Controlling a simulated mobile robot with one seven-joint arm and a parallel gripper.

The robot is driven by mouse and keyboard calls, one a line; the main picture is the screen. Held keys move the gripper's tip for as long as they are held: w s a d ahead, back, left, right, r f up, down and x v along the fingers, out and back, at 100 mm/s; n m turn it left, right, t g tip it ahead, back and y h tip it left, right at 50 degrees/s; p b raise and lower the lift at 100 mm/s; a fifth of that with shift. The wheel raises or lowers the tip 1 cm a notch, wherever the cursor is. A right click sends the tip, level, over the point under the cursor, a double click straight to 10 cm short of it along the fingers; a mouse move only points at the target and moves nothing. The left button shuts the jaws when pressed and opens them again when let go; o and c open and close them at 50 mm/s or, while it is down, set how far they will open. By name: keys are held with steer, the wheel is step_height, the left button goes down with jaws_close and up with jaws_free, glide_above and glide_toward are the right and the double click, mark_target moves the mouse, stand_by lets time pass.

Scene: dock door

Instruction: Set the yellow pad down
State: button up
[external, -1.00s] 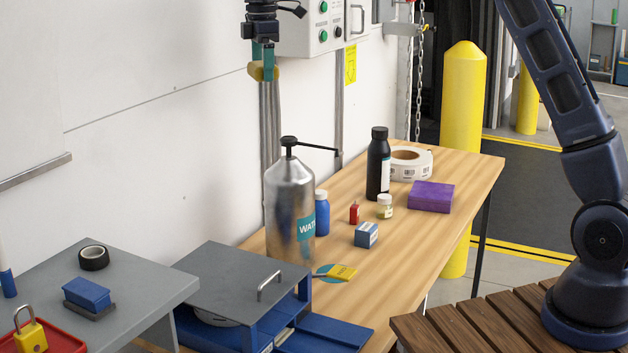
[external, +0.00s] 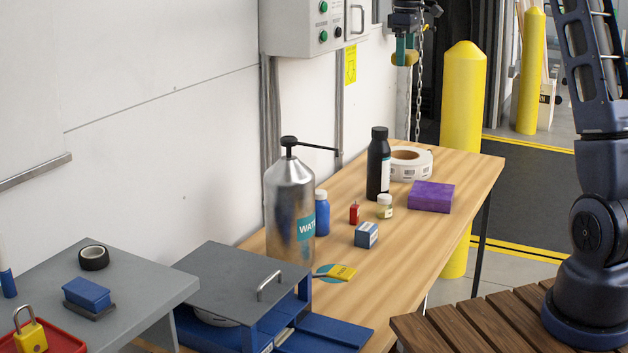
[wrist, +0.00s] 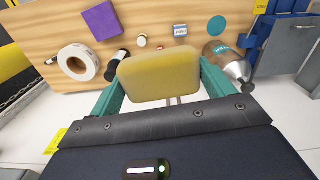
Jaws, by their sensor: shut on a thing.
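The yellow pad (external: 407,59) is a thick, dull yellow block held high in the air near the wall, above the far end of the wooden table (external: 455,170). My gripper (external: 404,50) points down with its teal fingers closed on it. In the wrist view the pad (wrist: 158,78) sits between the two teal fingers and hides part of what lies below.
A purple block (external: 431,196), a label roll (external: 410,165), a black bottle (external: 378,165), small jars and a box (external: 367,235) stand on the table. A steel bottle (external: 290,210) with a long spout stands nearer. The table's front right strip is clear.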

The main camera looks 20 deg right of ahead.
steer(key=m, duration=0.1)
glide_above(415, 233)
step_height(415, 233, down, 48)
steer(key=shift+r, duration=0.1)
stand_by(0.3)
steer(key=o, duration=0.9)
